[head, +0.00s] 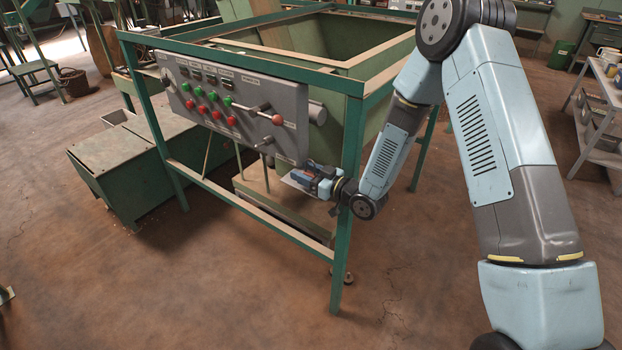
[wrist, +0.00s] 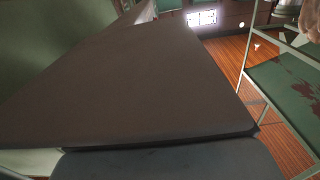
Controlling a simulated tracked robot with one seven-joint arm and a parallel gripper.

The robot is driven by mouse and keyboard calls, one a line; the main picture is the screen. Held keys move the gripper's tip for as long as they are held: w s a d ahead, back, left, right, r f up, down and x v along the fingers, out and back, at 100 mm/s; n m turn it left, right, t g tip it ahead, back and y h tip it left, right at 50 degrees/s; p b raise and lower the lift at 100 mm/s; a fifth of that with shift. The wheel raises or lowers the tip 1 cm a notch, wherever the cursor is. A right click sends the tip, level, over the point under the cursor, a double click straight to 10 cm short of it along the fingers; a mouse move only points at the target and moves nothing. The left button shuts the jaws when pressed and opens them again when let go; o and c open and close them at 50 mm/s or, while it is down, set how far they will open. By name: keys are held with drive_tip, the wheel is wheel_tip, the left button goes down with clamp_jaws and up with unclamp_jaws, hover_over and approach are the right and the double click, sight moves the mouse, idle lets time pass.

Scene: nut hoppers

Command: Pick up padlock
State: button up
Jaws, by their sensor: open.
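I cannot make out a padlock in either view. My gripper (head: 305,178) is at the lower right corner of the grey control panel (head: 243,112), beside the green frame leg. It is small in the head view and points left. It is open, and I see nothing held in it. In the wrist view a large dark flat surface (wrist: 125,85) fills the middle, very close, and blocks most of the view. A dark rounded edge lies below it. The fingertips are not clear there.
The green hopper frame (head: 346,200) stands around the panel, with its leg close to my wrist. A green box (head: 130,165) stands at left, a grey shelf cart (head: 600,110) at right. The front floor is clear.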

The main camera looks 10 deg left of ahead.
drive_tip(key=shift+c, duration=0.5)
clamp_jaws()
drive_tip(key=shift+r, duration=0.1)
